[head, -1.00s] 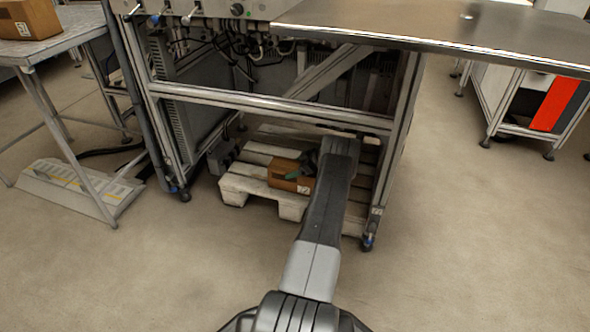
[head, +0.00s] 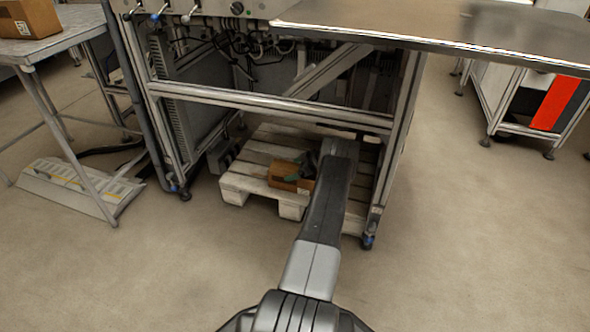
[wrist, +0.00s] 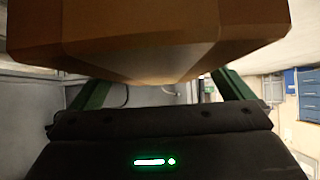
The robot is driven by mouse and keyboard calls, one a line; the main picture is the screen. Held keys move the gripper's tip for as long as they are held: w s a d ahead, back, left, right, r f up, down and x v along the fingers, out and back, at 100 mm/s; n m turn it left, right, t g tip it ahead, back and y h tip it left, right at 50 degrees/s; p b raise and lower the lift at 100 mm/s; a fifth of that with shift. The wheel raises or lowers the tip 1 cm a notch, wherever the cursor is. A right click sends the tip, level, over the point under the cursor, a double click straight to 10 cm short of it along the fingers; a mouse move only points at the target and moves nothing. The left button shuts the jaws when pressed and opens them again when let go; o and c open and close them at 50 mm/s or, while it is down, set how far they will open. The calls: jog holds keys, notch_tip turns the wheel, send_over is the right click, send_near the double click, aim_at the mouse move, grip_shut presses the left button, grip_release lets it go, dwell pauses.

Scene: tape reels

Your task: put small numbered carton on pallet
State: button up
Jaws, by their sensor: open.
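The small brown carton (head: 286,186), with a white label at its lower right corner, is at the pallet (head: 236,184) under the machine frame. It appears to rest on the pallet's slats, though its underside contact is hard to tell. In the wrist view the carton (wrist: 150,45) fills the top, very close, between my gripper's green fingers (wrist: 163,88). The jaws are open; the fingertips are partly hidden behind the carton.
A metal frame with a crossbar (head: 270,103) and posts stands around and above the pallet. A steel tabletop (head: 440,28) overhangs at right. Another carton (head: 28,18) sits on the left table (head: 75,32). A grey ramp-like unit (head: 80,192) lies on the floor. The front floor is clear.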

jog(key=shift+r, duration=0.65)
jog(key=p+v, duration=0.3)
jog(key=v, duration=0.4)
jog(key=shift+s+d+r, duration=0.1)
jog(key=shift+d, duration=0.1)
